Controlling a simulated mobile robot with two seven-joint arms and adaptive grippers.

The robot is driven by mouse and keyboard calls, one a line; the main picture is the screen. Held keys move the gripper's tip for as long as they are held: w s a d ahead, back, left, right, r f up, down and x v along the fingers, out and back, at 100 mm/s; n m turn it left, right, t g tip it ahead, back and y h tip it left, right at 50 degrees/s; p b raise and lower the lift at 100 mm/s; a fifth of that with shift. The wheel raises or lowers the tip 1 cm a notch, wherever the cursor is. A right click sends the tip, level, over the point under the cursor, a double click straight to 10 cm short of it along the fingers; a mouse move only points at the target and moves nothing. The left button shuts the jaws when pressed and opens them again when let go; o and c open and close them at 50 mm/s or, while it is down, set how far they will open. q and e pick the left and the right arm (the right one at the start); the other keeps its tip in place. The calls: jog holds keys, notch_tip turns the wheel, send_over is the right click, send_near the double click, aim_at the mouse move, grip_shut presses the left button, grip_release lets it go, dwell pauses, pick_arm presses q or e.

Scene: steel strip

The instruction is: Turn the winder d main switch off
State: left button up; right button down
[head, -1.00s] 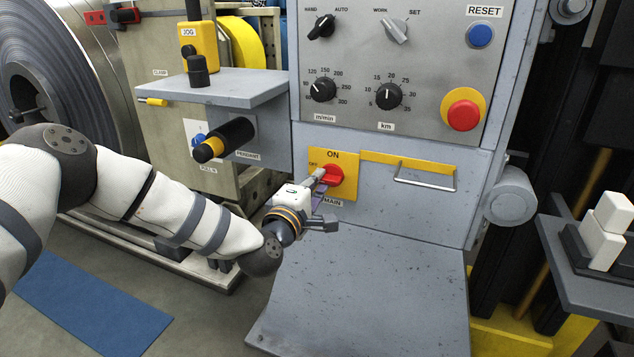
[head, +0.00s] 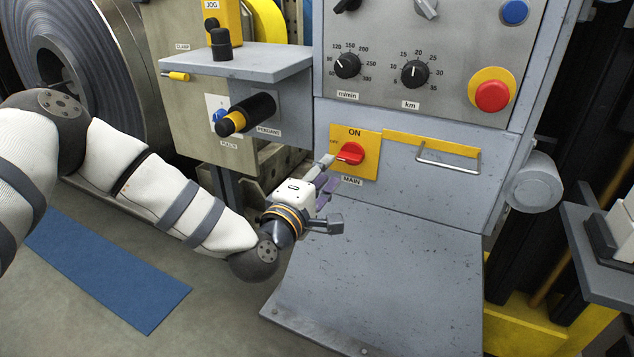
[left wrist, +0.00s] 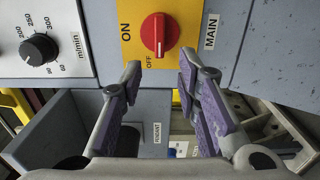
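The main switch is a red rotary knob (head: 350,153) on a yellow plate (head: 368,140), with ON above, OFF at the left and MAIN below. In the left wrist view, turned sideways, the knob (left wrist: 160,35) has its bar and a pale mark pointing towards the OFF lettering. My left gripper (head: 325,173) is just left of and below the knob, apart from it. In the left wrist view its fingers (left wrist: 160,72) are spread with nothing between them, below the knob. My right gripper is not in view.
A red stop button (head: 492,95) and black dials sit on the panel above. A wire handle (head: 447,160) is right of the switch. A grey shelf (head: 240,62) and a black pendant (head: 250,112) stick out at the left. A sloping grey plate (head: 385,270) lies below.

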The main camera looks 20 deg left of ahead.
pick_arm(q)
jog(key=s, duration=0.6)
jog(key=shift+a, duration=0.1)
jog(key=shift+w, duration=0.1)
